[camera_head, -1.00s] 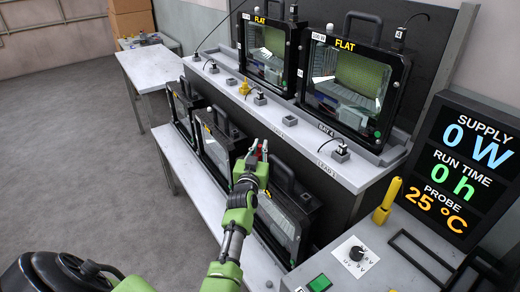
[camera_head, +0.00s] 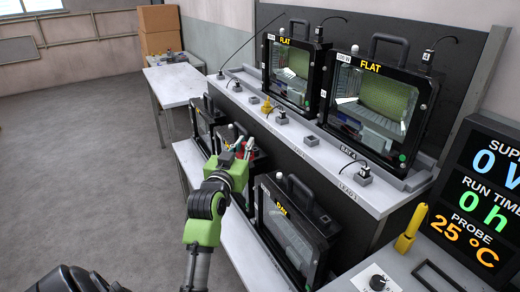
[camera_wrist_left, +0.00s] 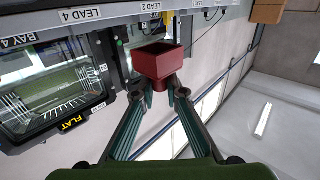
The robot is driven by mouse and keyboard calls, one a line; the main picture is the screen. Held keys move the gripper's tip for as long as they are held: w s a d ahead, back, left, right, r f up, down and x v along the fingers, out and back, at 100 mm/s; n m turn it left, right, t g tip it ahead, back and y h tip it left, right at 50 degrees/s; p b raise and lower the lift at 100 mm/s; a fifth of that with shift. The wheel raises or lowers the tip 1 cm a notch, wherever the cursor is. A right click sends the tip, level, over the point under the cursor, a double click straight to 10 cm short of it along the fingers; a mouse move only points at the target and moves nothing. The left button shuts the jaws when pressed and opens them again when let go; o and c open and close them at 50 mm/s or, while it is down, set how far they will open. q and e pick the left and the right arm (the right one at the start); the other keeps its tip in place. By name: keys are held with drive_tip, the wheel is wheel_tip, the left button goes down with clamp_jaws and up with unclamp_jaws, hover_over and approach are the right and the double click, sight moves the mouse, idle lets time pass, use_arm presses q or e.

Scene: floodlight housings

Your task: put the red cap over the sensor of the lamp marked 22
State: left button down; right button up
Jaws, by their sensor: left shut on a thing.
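The red cap (camera_wrist_left: 158,62) is in my left gripper (camera_wrist_left: 178,92), whose fingers are shut on it; it hangs clear of other things in the wrist view. In the head view my left gripper (camera_head: 238,150) is over the lower shelf, in front of the middle lamp there, with a little red showing between its fingers. The lower row has a far lamp (camera_head: 204,122), the middle lamp, mostly hidden by the gripper, and a near lamp (camera_head: 290,235) with a small yellow mark too small to read. A pale knob (camera_head: 278,177) stands on the near lamp's top corner. I cannot tell which lamp is 22.
Two lamps marked FLAT, one farther (camera_head: 287,70) and one nearer (camera_head: 372,105), stand on the upper bench (camera_head: 318,150). Lead plugs line its front edge. A yellow-handled tool (camera_head: 410,230) and a display (camera_head: 488,195) are at right. Floor at left is clear.

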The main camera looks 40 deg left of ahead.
use_arm(q)
drive_tip(key=shift+s+a+r, duration=0.2)
drive_tip(key=shift+s+r, duration=0.1)
drive_tip(key=shift+s, duration=0.25)
drive_tip(key=s+d+f+m+h, duration=0.1)
drive_tip(key=s+d+f+h, duration=0.1)
drive_tip(key=s+d, duration=0.4)
drive_tip(key=s+d+f+m+t+h, duration=0.1)
drive_tip(key=s+d+f, duration=0.3)
drive_tip(key=d, duration=0.9)
drive_tip(key=s+d+f+m+h, duration=0.2)
drive_tip(key=s+d+f+h, duration=0.1)
drive_tip(key=s+d, duration=0.6)
drive_tip(key=shift+s+d+f+m+h, duration=0.2)
drive_tip(key=shift+d+f+m+h, duration=0.15)
drive_tip(key=shift+d, duration=0.2)
